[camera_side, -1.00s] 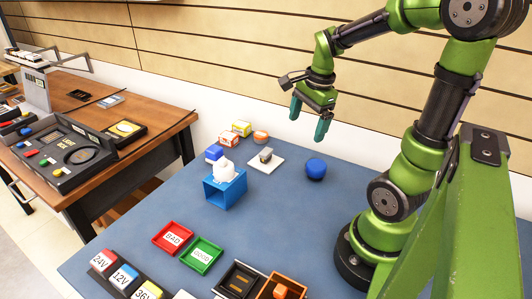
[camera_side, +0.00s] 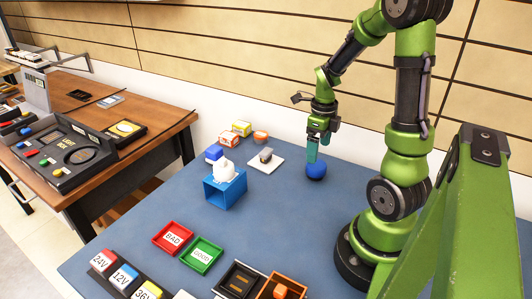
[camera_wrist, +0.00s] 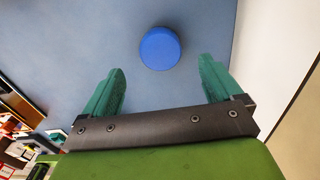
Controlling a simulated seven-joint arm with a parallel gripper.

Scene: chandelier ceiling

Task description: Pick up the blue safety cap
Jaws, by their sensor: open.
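The blue safety cap (camera_side: 316,172) is a round, smooth blue piece on the blue-grey mat, toward the back near the wall. In the wrist view the cap (camera_wrist: 160,48) lies ahead of the fingertips, roughly centred between them and apart from both. My gripper (camera_side: 312,150) points down just above the cap in the side view, where a finger covers part of the cap's upper left. In the wrist view my gripper (camera_wrist: 160,78) is open and empty, its two teal fingers wide apart.
A white pad (camera_side: 266,160) with a small grey part lies left of the cap. A blue box (camera_side: 224,192) with a white piece on it stands further left. Red (camera_side: 173,238) and green (camera_side: 201,254) trays sit in front. The mat around the cap is clear.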

